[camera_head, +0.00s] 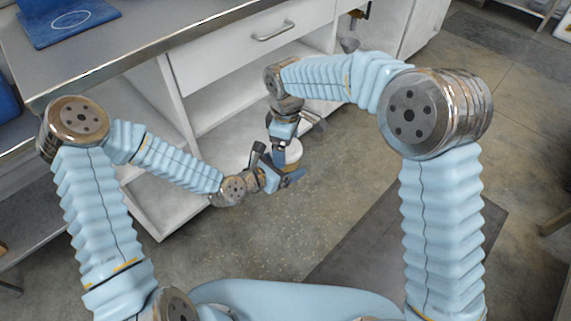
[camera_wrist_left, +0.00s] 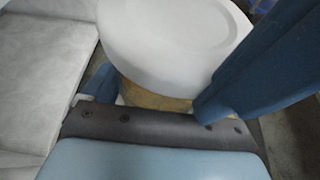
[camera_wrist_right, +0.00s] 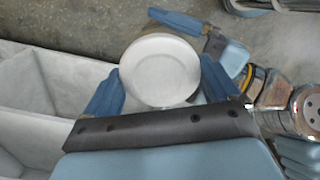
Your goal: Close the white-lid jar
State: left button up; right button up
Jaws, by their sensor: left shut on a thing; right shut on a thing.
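The jar (camera_head: 292,167) has a tan body and a white lid (camera_head: 294,151), held in the air between my two grippers. My left gripper (camera_head: 282,178) is shut on the jar body, which shows tan under the lid in the left wrist view (camera_wrist_left: 152,96). My right gripper (camera_head: 287,152) comes from above and is shut on the lid. In the right wrist view the round white lid (camera_wrist_right: 160,70) lies between its blue fingers. The lid sits over the body's top; I cannot tell whether it is tight.
A grey-topped counter (camera_head: 140,45) with a white drawer (camera_head: 250,45) and open shelves below stands at the left. A blue mat (camera_head: 70,20) lies on top. The floor (camera_head: 340,190) to the right of the jar is clear.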

jog(key=o, duration=0.9)
jog(key=shift+r, duration=2.3)
